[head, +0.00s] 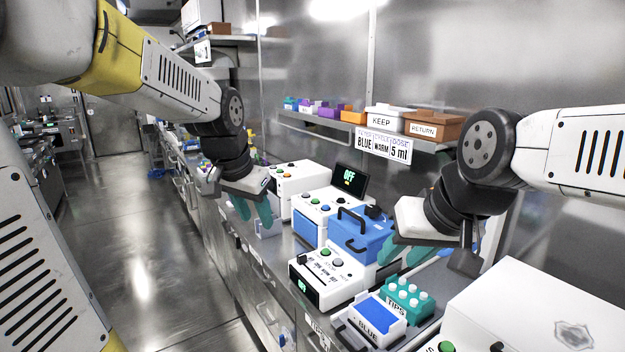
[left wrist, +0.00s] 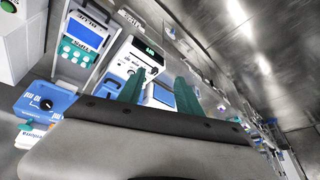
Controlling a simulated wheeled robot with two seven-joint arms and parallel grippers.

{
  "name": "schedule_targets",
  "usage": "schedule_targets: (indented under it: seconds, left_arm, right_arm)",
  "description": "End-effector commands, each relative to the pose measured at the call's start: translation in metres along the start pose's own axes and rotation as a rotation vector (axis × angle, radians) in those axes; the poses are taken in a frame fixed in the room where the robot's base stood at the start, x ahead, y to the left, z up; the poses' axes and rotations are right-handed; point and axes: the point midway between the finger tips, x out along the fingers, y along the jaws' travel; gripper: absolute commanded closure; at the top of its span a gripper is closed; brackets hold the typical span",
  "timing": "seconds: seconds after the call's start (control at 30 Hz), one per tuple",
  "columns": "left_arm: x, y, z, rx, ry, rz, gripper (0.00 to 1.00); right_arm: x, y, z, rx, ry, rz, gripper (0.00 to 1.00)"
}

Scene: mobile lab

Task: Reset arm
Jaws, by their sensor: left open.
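My left gripper (head: 253,212) hangs over the left part of the bench, its two teal fingers apart and nothing seen between them. The left wrist view also shows its teal fingers (left wrist: 158,95) spread, with bench devices beyond. My right gripper (head: 405,257) hangs above the bench at the right, beside the blue box with black handles (head: 360,238). Its teal fingers are partly hidden by its own body, and I cannot tell how far apart they are. Both arms are bent and held above the bench.
A white device with buttons (head: 325,277), a teal tips rack (head: 407,299) and a BLUE-labelled tray (head: 372,318) stand on the bench. A screen (head: 350,180) reads OFF. A shelf (head: 365,131) holds KEEP and RETURN boxes. Open floor (head: 150,250) lies to the left.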

Motion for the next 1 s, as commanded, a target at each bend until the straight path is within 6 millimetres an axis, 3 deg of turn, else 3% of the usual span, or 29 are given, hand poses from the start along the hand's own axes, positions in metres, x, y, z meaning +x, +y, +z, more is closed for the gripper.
schedule_targets:
  seconds: [0.03,0.2,0.5,0.67,1.0]
  left_arm:
    - [-0.015,0.004,0.014,-0.038,0.017,-0.010,0.58]
    - [-0.048,0.020,0.061,-0.187,0.068,-0.017,0.58]
    - [-0.071,0.045,0.122,-0.386,0.144,0.021,0.58]
    - [-0.072,0.049,0.132,-0.419,0.155,0.032,0.58]
    - [-0.072,0.049,0.132,-0.421,0.155,0.032,0.58]
  right_arm:
    - [0.000,0.000,0.000,0.000,0.000,0.000,0.64]
    - [0.000,0.000,0.000,0.000,0.000,0.000,0.64]
    - [0.000,0.000,0.000,0.000,0.000,0.000,0.64]
    - [0.000,0.000,0.000,0.000,0.000,0.000,0.64]
    - [0.000,0.000,0.000,0.000,0.000,0.000,0.64]
